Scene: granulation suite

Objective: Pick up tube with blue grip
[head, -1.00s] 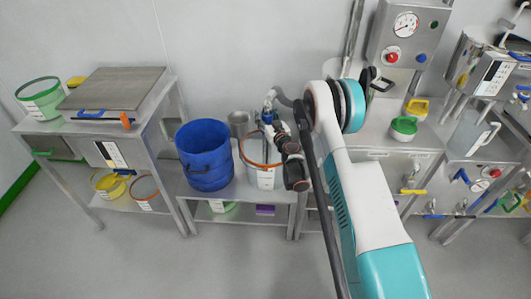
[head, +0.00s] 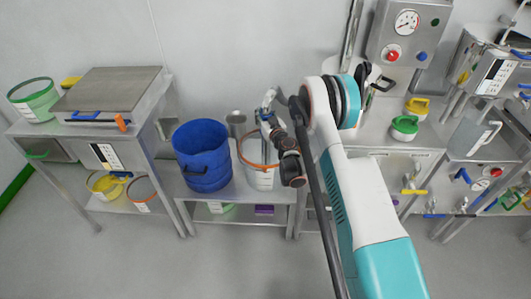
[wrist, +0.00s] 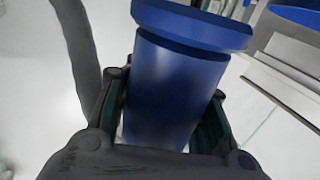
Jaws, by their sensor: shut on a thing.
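The tube's blue grip (wrist: 180,75) fills the middle of the wrist view, a blue cylinder with a wider flange at its top. My gripper (wrist: 165,105) is shut on it, with a dark finger on each side. In the head view my gripper (head: 272,126) is above the white pail with an orange rim, and a small patch of the blue grip (head: 266,116) shows beside it. The rest of the tube is mostly hidden, and I cannot tell whether its lower end is inside the pail.
The white pail (head: 262,180) stands on a low steel bench, beside a large blue bucket (head: 203,160) and a grey metal container (head: 236,119). A steel table (head: 110,88) is at left. A counter with green (head: 404,127) and yellow (head: 418,106) lidded pots is at right.

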